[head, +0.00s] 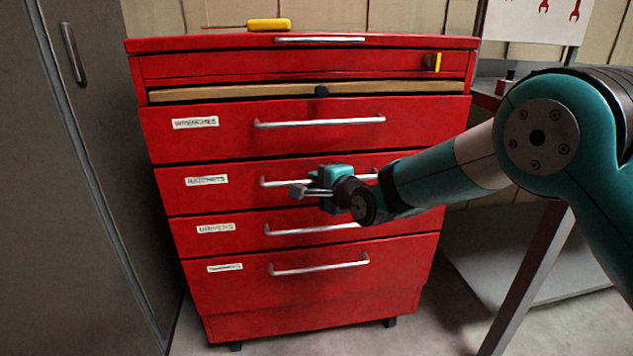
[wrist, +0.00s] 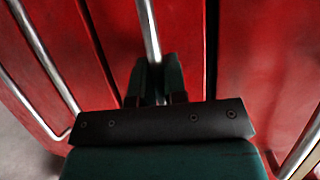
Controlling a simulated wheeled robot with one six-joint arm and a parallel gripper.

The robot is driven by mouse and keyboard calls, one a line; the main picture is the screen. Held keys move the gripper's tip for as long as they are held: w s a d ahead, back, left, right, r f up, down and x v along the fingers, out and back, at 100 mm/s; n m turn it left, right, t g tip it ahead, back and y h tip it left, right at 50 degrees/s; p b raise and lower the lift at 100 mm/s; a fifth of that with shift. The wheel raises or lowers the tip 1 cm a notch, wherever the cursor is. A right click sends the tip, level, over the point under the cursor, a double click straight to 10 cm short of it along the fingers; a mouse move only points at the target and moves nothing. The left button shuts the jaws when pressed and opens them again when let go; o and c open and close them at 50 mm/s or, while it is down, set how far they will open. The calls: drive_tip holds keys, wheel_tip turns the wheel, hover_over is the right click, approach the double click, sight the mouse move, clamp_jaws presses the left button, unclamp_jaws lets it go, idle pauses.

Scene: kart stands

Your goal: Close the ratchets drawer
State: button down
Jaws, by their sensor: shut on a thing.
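The ratchets drawer (head: 235,200) is the second labelled drawer of a red tool cabinet, with a white label at its left. Its face looks close to flush with the drawers around it; I cannot tell whether a small gap remains behind it. My gripper (head: 304,191) is at the silver bar handle (head: 278,183) of this drawer, and my wrist hides part of the bar. In the wrist view my gripper's fingers (wrist: 155,80) are shut around the handle (wrist: 148,25), which runs up between them.
The wrenches drawer (head: 320,140) is above, with a tan wooden strip (head: 230,92) over it. The drivers drawer (head: 190,228) and a bottom drawer are below. A yellow-handled tool (head: 269,24) lies on top. A grey locker (head: 80,200) stands left, a red-framed bench (head: 535,270) right.

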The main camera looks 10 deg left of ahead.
drive_tip(key=c, duration=1.2)
unclamp_jaws()
drive_tip(key=shift+w+d+r, duration=0.1)
drive_tip(key=shift+w, duration=0.15)
drive_tip(key=shift+r, duration=0.1)
drive_tip(key=shift+s, duration=0.1)
drive_tip(key=shift+s+d+r, duration=0.15)
drive_tip(key=shift+d, duration=0.05)
drive_tip(key=v, duration=1.1)
drive_tip(key=f+p+v, duration=0.1)
drive_tip(key=v, duration=0.4)
drive_tip(key=shift+s+d+r, duration=0.1)
drive_tip(key=shift+s+d, duration=0.2)
drive_tip(key=shift+s, duration=0.05)
